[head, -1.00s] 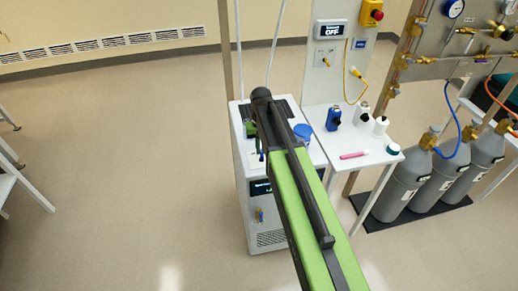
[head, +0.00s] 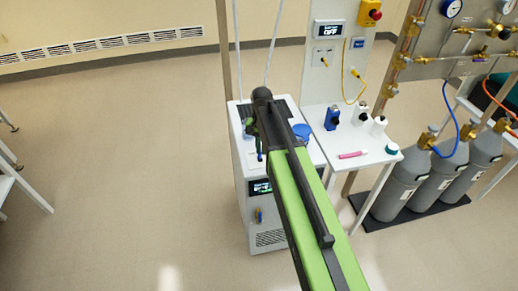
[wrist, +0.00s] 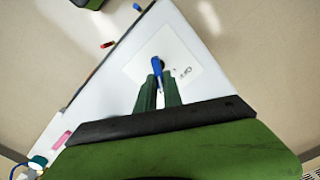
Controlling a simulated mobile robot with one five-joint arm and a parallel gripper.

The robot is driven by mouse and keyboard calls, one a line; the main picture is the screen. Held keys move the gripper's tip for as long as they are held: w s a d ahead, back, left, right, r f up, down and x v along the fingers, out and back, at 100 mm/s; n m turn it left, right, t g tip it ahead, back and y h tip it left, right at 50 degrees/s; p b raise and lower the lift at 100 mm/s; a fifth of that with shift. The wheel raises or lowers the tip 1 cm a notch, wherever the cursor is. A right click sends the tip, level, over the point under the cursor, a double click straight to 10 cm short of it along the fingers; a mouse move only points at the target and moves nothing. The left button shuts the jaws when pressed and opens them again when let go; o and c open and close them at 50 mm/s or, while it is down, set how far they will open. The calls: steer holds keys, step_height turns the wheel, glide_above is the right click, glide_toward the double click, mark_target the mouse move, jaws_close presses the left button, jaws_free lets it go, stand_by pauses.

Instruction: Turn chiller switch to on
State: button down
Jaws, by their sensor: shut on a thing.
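The chiller (head: 243,206) is a white cabinet with a dark top, standing left of the bench, with a small lit display (head: 260,187) on its front. In the wrist view, a blue switch lever (wrist: 157,68) stands on a pale square plate (wrist: 185,62) with small dark lettering I cannot read fully. My gripper (wrist: 158,84) is shut on the blue lever, its two dark green fingers on either side of it. In the head view my arm hides most of the chiller top and the gripper's grip.
A white bench (head: 345,165) right of the chiller holds a pink marker (head: 352,155), a blue bottle (head: 332,118) and white bottles. A panel above carries an OFF display (head: 331,31). Grey gas cylinders (head: 402,185) stand further right. The floor (head: 110,170) at left is clear.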

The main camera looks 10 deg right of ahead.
stand_by(0.4)
steer(key=c, duration=1.5)
jaws_free()
step_height(320, 180, up, 17)
steer(key=p, duration=1.7)
steer(key=shift+r, duration=0.2)
